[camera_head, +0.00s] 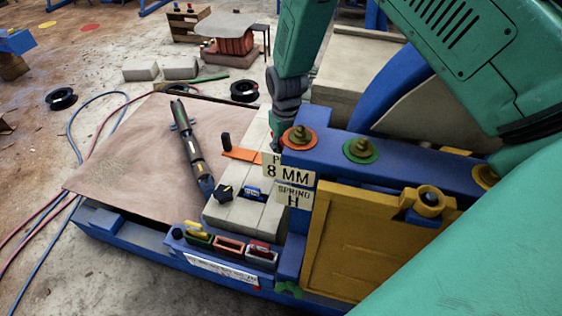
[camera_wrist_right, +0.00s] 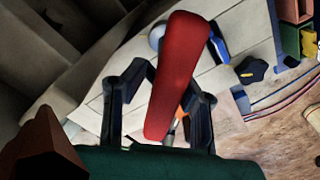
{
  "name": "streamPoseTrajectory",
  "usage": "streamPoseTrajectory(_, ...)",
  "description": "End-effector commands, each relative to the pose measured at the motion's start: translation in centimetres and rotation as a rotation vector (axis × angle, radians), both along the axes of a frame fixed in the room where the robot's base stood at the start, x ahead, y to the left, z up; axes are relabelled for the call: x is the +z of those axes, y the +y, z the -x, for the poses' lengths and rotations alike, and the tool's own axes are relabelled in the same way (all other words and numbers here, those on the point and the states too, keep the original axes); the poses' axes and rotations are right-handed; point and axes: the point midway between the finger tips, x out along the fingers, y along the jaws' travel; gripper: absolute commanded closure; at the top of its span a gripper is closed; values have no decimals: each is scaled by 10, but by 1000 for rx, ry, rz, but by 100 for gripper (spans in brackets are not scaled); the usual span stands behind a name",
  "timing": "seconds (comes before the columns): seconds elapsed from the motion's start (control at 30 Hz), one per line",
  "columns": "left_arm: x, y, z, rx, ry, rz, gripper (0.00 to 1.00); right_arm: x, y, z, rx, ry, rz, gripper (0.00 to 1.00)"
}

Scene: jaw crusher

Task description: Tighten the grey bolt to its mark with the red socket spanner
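The red handle of the socket spanner (camera_wrist_right: 178,75) fills the middle of the right wrist view, tilted. My right gripper (camera_wrist_right: 165,95) has its dark fingers on either side of this handle and appears shut on it. A pale grey rounded piece (camera_wrist_right: 157,36) shows beside the handle's far end; I cannot tell whether it is the grey bolt or part of the spanner. In the head view my right forearm reaches down behind the blue beam (camera_head: 400,160), and the spanner is hidden there. I cannot make out the grey bolt or its mark. My left gripper is not in view.
The beam carries bolts on an orange washer (camera_head: 299,138) and a green washer (camera_head: 360,150). A yellow plate (camera_head: 365,245) stands below. An orange lever (camera_head: 242,154), a black knob (camera_head: 222,193) and a bin row (camera_head: 228,247) lie left. A dark tool (camera_head: 192,150) rests on brown sheeting (camera_head: 120,165).

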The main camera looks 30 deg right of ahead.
Motion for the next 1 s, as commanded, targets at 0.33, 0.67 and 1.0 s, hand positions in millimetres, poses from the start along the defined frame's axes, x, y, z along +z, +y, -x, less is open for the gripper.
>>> streamPoseTrajectory(0.33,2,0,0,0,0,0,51,0,-4,-1,-33,-3,-4,100)
streamPoseTrajectory(0.67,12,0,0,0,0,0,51,0,-4,-2,-258,-3,2,100)
streamPoseTrajectory(1.0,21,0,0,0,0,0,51,0,-5,-2,-493,-6,1,100)
